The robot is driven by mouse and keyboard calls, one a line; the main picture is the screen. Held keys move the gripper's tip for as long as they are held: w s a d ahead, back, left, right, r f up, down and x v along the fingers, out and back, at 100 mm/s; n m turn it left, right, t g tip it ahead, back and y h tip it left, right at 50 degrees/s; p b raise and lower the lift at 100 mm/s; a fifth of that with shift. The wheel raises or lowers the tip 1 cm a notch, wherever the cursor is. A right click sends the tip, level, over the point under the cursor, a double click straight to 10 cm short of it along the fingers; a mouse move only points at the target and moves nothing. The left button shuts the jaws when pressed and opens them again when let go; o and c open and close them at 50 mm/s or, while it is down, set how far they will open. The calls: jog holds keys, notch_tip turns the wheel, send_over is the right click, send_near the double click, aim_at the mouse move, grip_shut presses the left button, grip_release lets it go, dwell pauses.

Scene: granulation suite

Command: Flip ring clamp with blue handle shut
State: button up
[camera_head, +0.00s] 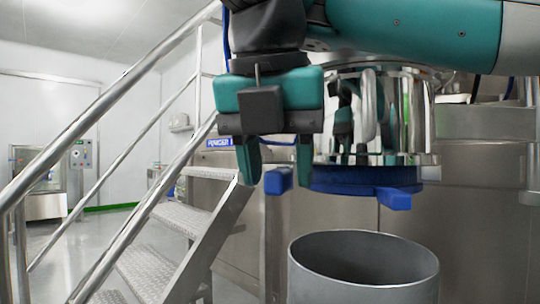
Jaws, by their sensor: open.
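A blue ring clamp (345,178) sits around the bottom of the shiny steel vessel (410,115). A blue block-like handle (278,181) sticks out at its left, and a second blue block (396,199) sticks out at the lower right. My gripper (277,176) points down with its two dark green fingers apart. In the picture the left blue handle lies between the fingertips, with the right finger overlapping the ring's left end. I cannot tell whether either finger touches it. Part of the ring's left side is hidden behind the right finger.
An open grey drum (363,283) stands below the vessel. Metal stairs (185,235) with a handrail (110,97) are at the left, close to my gripper. A steel cabinet wall (470,235) stands behind. Open floor shows at the far left.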

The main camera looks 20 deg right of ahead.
jog(key=p+v, duration=0.2)
jog(key=v, duration=0.1)
jog(key=shift+s+a+r, duration=0.15)
jog(key=shift+s+a, duration=0.1)
jog(key=shift+s, duration=0.05)
jog(key=s+a+p, duration=0.3)
jog(key=s+a, duration=0.4)
jog(key=s, duration=0.1)
jog(key=shift+s, duration=0.35)
